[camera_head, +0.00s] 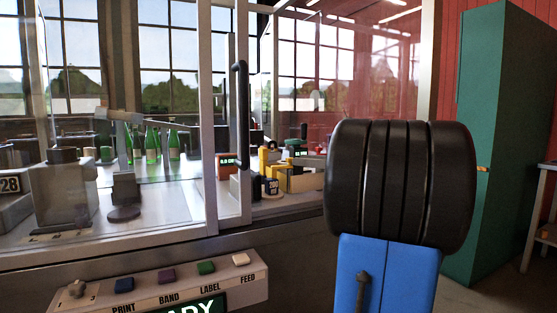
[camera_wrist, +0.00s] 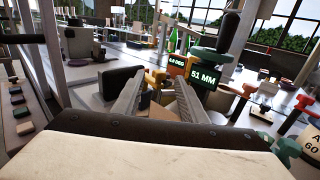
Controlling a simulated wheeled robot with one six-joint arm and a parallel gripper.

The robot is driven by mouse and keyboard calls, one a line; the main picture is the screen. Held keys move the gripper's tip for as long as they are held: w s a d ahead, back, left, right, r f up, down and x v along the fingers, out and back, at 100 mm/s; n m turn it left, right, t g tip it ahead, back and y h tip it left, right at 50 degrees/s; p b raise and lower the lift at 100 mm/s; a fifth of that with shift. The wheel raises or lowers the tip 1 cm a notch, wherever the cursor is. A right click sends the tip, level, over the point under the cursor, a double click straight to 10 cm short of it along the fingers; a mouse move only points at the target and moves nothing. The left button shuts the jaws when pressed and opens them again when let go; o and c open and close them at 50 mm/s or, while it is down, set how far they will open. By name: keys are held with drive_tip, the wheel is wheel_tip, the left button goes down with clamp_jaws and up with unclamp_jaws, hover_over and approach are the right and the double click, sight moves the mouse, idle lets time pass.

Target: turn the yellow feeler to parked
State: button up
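A small yellow part (camera_wrist: 155,76), which looks like the yellow feeler, shows in the wrist view just beyond my fingertips. My gripper (camera_wrist: 160,82) has its two grey fingers apart, with a gap between them. I cannot tell whether a finger touches the yellow part. In the head view a yellow part (camera_head: 266,158) stands behind the glass, right of the door handle, near a yellow block. My gripper is not clearly seen there. An orange-framed display (camera_wrist: 176,62) reading what looks like 0.0 DEG stands just behind the yellow part. The feeler's exact position is too small to read.
A 51 MM display (camera_wrist: 203,76) stands right of the fingers, below a dark post. A glass door with a black handle (camera_head: 240,115) covers the left side. Green bottles (camera_head: 152,143) stand behind it. A button panel (camera_head: 165,284) runs along the front. Red and teal knobs lie at right.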

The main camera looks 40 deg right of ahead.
sight(283, 168)
drive_tip(key=x, duration=0.9)
drive_tip(key=shift+w, duration=0.3)
drive_tip(key=shift+a, duration=0.15)
clamp_jaws()
